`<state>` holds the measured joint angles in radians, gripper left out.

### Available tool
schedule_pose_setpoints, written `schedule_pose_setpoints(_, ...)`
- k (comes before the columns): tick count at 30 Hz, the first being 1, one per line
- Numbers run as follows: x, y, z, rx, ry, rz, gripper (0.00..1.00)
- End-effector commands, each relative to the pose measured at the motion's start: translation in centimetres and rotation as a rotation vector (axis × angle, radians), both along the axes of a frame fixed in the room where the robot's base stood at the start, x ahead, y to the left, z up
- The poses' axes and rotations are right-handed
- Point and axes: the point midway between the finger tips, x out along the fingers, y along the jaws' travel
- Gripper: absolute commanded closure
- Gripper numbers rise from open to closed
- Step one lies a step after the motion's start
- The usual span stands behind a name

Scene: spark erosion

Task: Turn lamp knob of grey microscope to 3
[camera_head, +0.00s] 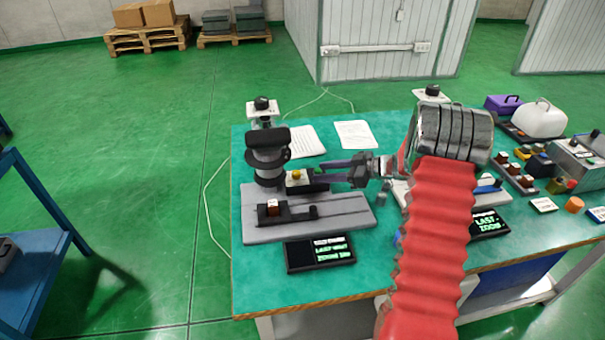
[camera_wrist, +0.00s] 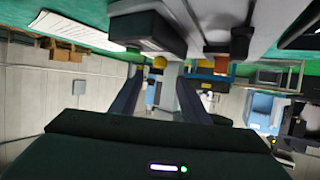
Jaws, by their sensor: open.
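A microscope with a dark upper body (camera_head: 268,158) and a grey base (camera_head: 345,212) stands at the left end of the green table. In the wrist view my gripper (camera_wrist: 158,78) is open and empty. A yellow knob (camera_wrist: 160,62) shows beyond and between its fingertips; contact cannot be told. Knob markings are too small to read.
Paper sheets (camera_head: 355,134) lie behind my arm. My red arm hides part of the table's middle.

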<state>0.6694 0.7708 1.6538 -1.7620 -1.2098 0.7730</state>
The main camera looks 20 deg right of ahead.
Motion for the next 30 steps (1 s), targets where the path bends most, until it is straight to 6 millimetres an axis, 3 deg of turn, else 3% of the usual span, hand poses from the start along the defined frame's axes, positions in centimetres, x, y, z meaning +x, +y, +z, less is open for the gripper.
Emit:
schedule_pose_setpoints(15, 5.0, 5.2, -3.0, 0.001, 0.001, 0.003, 0.58)
schedule_pose_setpoints(30, 5.8, 6.0, -3.4, 0.000, 0.000, 0.000, 0.60)
